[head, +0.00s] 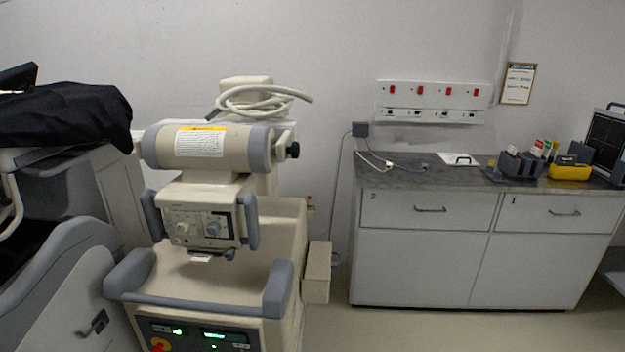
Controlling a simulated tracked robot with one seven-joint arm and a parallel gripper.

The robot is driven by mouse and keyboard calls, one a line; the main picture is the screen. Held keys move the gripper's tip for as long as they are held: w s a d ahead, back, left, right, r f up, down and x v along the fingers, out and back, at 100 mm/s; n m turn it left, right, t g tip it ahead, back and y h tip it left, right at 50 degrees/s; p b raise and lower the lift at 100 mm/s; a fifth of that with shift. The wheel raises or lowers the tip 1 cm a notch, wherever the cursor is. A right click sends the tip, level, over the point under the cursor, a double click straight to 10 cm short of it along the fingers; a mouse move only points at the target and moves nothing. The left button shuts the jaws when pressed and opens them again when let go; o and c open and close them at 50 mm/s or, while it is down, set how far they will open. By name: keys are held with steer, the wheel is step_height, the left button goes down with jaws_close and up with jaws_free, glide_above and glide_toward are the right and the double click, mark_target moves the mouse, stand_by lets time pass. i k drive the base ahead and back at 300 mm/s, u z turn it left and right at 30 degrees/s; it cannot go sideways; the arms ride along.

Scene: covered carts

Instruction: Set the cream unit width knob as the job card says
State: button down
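The cream unit (285,240) stands left of centre in the head view, with a cylindrical head on top and a control box below it. Two round knobs show on the control box's face, a pale left knob (183,229) and a right knob (213,229) on a darker plate. Their labels and settings are too small to read, so I cannot tell which is the width knob. A framed card (517,83) hangs on the wall at the right. Its text is unreadable, and I cannot tell whether it is the job card. My gripper is not in view.
A grey-topped counter (420,172) stands at the right with a white clipboard-like item (458,159), dark holders (520,163) and a yellow box (569,170). A black-covered cart (65,115) stands close at the left. Floor is clear before the counter.

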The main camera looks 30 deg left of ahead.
mark_target(182, 225)
steer(key=z, duration=1.5)
steer(key=i, duration=0.1)
steer(key=u, duration=3.15)
steer(key=k, duration=0.8)
steer(key=u, duration=0.2)
steer(key=i, duration=0.8)
steer(key=z, duration=0.1)
